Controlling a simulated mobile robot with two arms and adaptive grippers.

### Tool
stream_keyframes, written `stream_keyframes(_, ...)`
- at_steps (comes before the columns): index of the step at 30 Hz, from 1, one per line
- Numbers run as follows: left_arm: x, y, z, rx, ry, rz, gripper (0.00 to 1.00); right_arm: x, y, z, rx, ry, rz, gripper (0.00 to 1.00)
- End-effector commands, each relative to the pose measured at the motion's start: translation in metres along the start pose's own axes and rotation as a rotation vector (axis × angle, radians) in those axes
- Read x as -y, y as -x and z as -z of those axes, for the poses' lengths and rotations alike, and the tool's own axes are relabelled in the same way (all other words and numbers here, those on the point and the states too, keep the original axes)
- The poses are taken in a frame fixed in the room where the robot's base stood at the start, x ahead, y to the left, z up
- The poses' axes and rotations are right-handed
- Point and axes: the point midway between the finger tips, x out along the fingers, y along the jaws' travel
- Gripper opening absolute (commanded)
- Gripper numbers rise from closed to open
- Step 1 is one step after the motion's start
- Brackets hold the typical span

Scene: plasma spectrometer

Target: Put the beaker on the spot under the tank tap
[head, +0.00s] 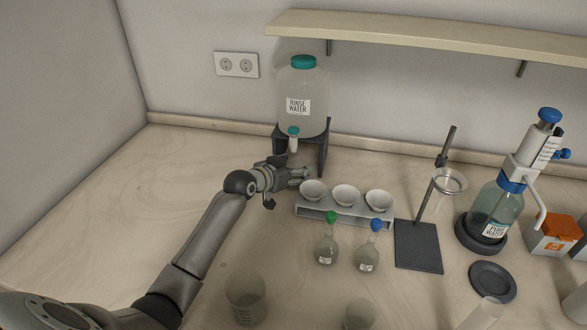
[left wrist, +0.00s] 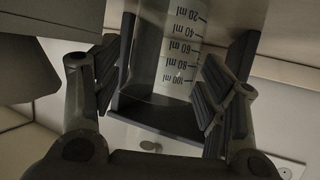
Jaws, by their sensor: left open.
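The rinse water tank (head: 301,82) stands on a dark stand (head: 325,150) against the back wall, its teal tap (head: 293,131) facing front. My left gripper (head: 298,172) is low in front of the stand, just below the tap. In the left wrist view, a clear beaker (left wrist: 172,72) with ml marks, seen upside down, is between the two open fingers of my left gripper (left wrist: 160,92). The dark stand (left wrist: 165,118) shows behind it. In the head view this beaker is hard to make out at the gripper. My right gripper is not in view.
A rack with several white bowls (head: 345,194) stands close right of my left gripper. Two stoppered flasks (head: 326,249) are in front of it. Two more glass vessels (head: 246,300) stand near the front edge. The table on the left is clear.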

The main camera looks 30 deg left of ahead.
Motion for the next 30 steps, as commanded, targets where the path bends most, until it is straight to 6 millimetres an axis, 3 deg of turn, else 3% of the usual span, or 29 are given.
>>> stream_keyframes(8,0.001,0.007,0.002,0.000,0.000,0.001,0.66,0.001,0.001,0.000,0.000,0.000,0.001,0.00)
stream_keyframes(24,0.000,0.097,0.001,0.000,-0.003,0.001,0.66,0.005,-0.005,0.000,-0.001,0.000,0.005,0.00)
stream_keyframes(30,0.000,0.117,0.002,0.000,-0.002,0.000,0.66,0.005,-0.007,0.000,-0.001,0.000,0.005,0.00)
